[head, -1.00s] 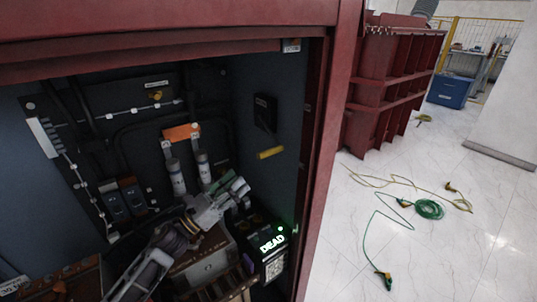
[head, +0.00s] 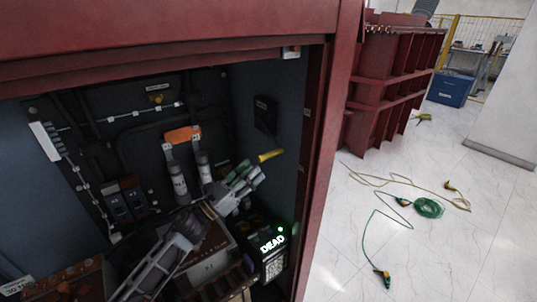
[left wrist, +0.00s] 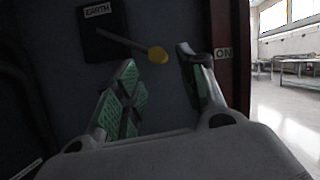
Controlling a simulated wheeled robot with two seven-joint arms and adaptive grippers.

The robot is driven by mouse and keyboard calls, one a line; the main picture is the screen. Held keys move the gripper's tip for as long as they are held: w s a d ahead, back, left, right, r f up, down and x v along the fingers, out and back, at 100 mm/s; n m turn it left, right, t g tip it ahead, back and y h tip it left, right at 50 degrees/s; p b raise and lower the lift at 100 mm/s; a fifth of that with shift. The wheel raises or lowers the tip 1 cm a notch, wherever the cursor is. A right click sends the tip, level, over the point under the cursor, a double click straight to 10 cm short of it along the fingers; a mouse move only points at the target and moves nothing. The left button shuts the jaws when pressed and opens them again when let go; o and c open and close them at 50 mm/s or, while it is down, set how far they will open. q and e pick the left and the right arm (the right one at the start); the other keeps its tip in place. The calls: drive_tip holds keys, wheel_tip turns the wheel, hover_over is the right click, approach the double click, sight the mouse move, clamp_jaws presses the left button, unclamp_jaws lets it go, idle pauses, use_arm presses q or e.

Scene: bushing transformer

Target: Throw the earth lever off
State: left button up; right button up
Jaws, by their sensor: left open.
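The earth lever (head: 271,156) has a yellow grip and sits on the right inner wall of the red cabinet, below a black plate (head: 265,113). In the left wrist view, the plate is labelled EARTH (left wrist: 98,10). There the lever's grey bar runs right to its yellow end (left wrist: 157,55). My left gripper (head: 249,174) is open and empty, just below and left of the lever in the head view. In the left wrist view, its green-padded fingertips (left wrist: 158,62) stand either side of the yellow end, which looks slightly beyond them; contact cannot be told. My right gripper is out of view.
An ON label (left wrist: 223,53) is on the wall's edge. A box with a lit DEAD sign (head: 272,243) stands below my gripper. Green and yellow cables (head: 428,208) lie on the floor outside.

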sight(269, 156)
use_arm(q)
drive_tip(key=p+x, duration=0.1)
drive_tip(key=x, duration=0.4)
drive_tip(key=shift+w+d+r, duration=0.1)
drive_tip(key=shift+r, duration=0.05)
drive_tip(key=shift+p+x, duration=0.6)
drive_tip(key=shift+x, duration=0.6)
drive_tip(key=shift+d, duration=0.15)
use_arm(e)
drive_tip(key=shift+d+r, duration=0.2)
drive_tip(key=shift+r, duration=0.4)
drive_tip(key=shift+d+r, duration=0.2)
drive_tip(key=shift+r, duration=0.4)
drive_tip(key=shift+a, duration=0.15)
use_arm(q)
drive_tip(key=shift+c, duration=0.5)
drive_tip(key=c, duration=0.7)
clamp_jaws()
